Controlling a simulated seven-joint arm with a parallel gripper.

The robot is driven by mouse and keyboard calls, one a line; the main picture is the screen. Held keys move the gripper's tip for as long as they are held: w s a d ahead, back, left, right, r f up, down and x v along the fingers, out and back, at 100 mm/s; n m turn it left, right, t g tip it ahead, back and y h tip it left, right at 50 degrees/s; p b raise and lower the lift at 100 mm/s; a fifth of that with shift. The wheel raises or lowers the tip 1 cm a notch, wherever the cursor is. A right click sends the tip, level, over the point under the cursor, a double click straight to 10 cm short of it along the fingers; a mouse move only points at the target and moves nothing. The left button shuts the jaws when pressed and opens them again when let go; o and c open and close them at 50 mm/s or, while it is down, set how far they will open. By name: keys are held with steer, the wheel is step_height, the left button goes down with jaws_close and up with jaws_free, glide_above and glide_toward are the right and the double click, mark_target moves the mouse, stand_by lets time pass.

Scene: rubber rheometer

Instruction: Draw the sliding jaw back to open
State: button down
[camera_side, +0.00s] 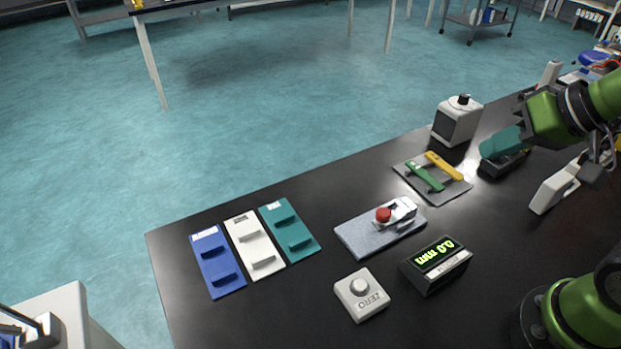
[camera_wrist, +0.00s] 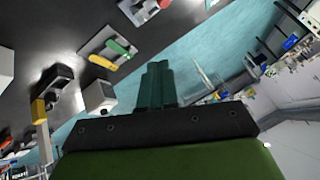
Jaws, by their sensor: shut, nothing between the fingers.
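A grey stone-like slab (camera_side: 353,239) lies on the black bench and carries a small white-and-metal jaw fixture (camera_side: 404,208) with a red knob (camera_side: 383,215). I cannot tell whether its jaw is open or closed. In the wrist view the slab (camera_wrist: 133,14) is cut off at the top edge, with the red knob (camera_wrist: 164,3) beside it. My gripper (camera_side: 488,151) has teal fingers and is at the back right of the bench, well away from the fixture. Its fingers (camera_wrist: 157,66) are together and empty in the wrist view.
A grey plate (camera_side: 443,195) with green and yellow handles lies between the fixture and my gripper. A white box (camera_side: 458,122) stands behind it. A digital display (camera_side: 438,266) reading 0.0 mm and a ZERO button box (camera_side: 361,295) are in front. Blue, white and teal plates (camera_side: 290,228) lie left.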

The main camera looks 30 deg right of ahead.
steer(key=c, duration=1.7)
jaws_free()
steer(key=o, duration=0.9)
steer(key=w+a+g, duration=0.1)
steer(key=w+a+f+g, duration=0.1)
steer(key=w, duration=0.1)
steer(key=w+a+f+g, duration=0.1)
steer(key=shift+w+a+f+n, duration=0.1)
steer(key=shift+w+a+n, duration=0.05)
steer(key=shift+w+n, duration=0.15)
steer(key=m+g+h, duration=0.2)
steer(key=m+g, duration=0.2)
steer(key=m, duration=0.2)
glide_above(384, 211)
step_height(384, 211, down, 2)
step_height(384, 211, down, 17)
steer(key=shift+r, duration=0.15)
jaws_close()
